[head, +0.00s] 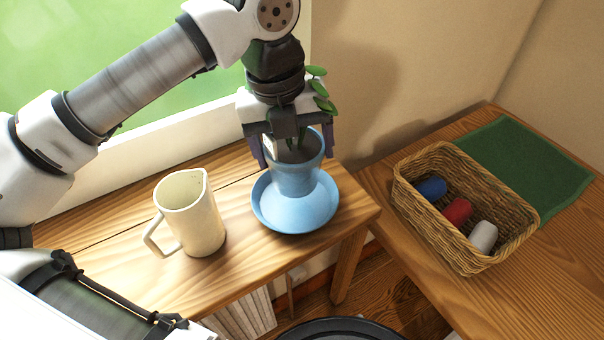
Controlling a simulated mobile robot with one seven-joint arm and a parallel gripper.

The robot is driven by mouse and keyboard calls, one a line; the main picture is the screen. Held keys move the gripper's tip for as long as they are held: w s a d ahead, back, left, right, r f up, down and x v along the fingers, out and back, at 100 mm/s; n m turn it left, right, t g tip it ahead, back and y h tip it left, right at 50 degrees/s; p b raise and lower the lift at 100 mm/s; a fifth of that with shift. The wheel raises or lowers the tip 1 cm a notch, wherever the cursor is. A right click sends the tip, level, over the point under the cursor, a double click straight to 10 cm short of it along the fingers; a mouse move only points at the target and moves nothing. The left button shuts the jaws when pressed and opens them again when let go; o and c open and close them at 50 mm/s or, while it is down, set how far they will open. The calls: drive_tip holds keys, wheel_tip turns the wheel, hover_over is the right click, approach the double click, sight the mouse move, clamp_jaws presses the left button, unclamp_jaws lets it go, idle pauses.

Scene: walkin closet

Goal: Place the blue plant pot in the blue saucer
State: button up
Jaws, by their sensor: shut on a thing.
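The blue plant pot (296,178) holds dark soil and a green-leaved plant (319,88). It looks upright over the blue saucer (300,219), which lies on the wooden bench near its right end. The pot overlaps the back part of the saucer in the head view; I cannot tell whether its base touches the saucer. My gripper (292,152) points down from above, with its fingers on either side of the pot's rim, shut on the pot. The gripper and wrist hide part of the plant.
A cream pitcher (190,217) stands left of the saucer on the bench (110,240). A wicker basket (415,190) with blue, red and white rolls stands on the right table beside a green mat (530,160). A window is behind. A dark round rim (340,328) shows below.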

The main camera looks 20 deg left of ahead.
wheel_tip(320, 180, down, 5)
drive_tip(key=b, duration=0.2)
drive_tip(key=shift+r+b, duration=0.15)
drive_tip(key=shift+b, duration=0.15)
drive_tip(key=o, duration=1.3)
